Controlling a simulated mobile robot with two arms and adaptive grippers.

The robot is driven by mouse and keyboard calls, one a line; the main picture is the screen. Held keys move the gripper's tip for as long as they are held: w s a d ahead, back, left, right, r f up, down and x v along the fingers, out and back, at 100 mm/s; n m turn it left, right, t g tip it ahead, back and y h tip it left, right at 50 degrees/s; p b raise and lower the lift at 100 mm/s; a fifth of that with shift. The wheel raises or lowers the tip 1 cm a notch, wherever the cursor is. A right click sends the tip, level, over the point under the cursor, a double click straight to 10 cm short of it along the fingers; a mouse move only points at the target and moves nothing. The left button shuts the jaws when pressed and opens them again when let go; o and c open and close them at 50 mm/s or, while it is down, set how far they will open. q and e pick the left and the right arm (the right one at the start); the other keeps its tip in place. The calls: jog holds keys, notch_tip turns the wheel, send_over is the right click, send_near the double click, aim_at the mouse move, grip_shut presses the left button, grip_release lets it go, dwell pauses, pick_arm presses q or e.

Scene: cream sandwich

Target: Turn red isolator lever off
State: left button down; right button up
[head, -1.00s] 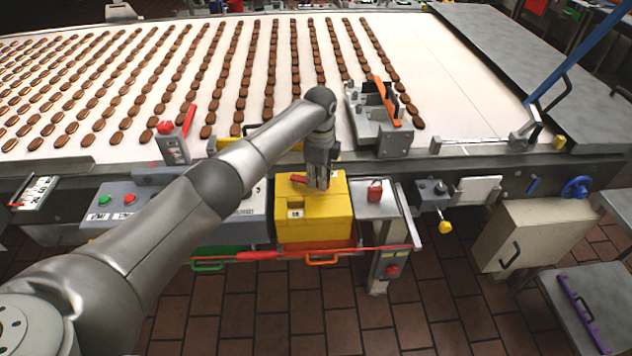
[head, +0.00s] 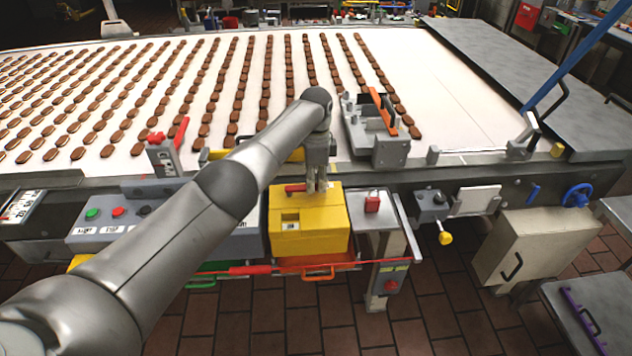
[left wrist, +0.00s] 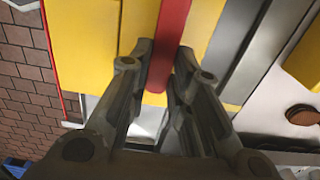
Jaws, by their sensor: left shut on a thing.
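The red lever (head: 295,188) sits on top of the yellow isolator box (head: 309,242) at the front edge of the conveyor. In the head view only its left end shows; my gripper covers the rest. My left gripper (head: 317,188) reaches down onto the back part of the box top and is shut on the lever. In the left wrist view, the red lever (left wrist: 168,38) runs between the two fingers (left wrist: 164,68), over the yellow top (left wrist: 95,45). My right gripper is not in view.
A grey panel (head: 150,222) with green and red buttons lies left of the box. A red padlock (head: 372,204) sits just right of it. Rows of brown biscuits lie on the white belt (head: 450,100) behind. An orange-handled grey device (head: 378,140) stands behind the box.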

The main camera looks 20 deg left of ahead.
pick_arm(q)
jog(key=shift+w+a+r, duration=0.1)
jog(key=c, duration=1.3)
grip_release()
notch_tip(320, 180, up, 12)
jog(key=shift+f, duration=0.1)
